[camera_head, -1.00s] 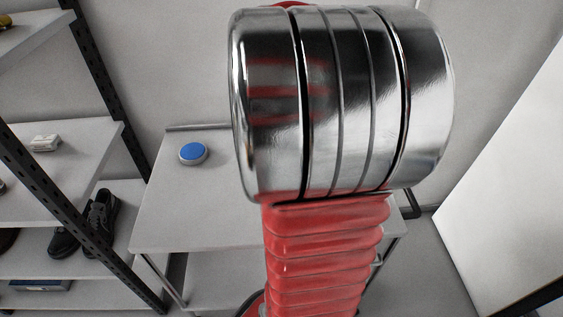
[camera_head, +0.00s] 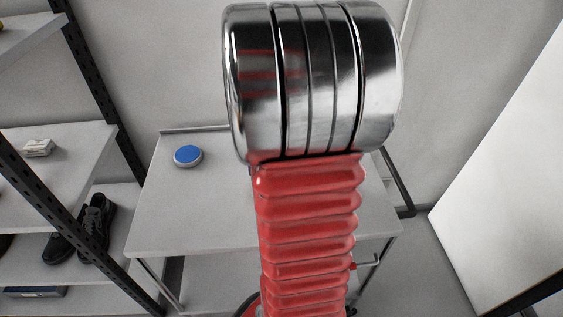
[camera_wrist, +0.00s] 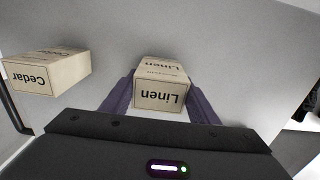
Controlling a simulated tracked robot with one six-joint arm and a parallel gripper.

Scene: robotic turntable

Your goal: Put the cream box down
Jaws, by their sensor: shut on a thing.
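A cream box labelled Linen (camera_wrist: 161,88) sits between the two dark purple fingers of my gripper (camera_wrist: 159,76) in the wrist view. The gripper is shut on it. A plain pale surface (camera_wrist: 110,25) lies behind it; I cannot tell whether the box touches that surface. A second cream box, labelled Cedar (camera_wrist: 45,72), stands to the left, apart from the held box. In the head view my red and chrome arm hides the gripper and both boxes.
A grey trolley table (camera_head: 213,205) stands ahead, with a blue-topped round tin (camera_head: 188,156) at its back left. A shelf rack (camera_head: 70,150) on the left holds black shoes (camera_head: 80,232) and a small white item (camera_head: 38,148). A white panel (camera_head: 490,160) is at right.

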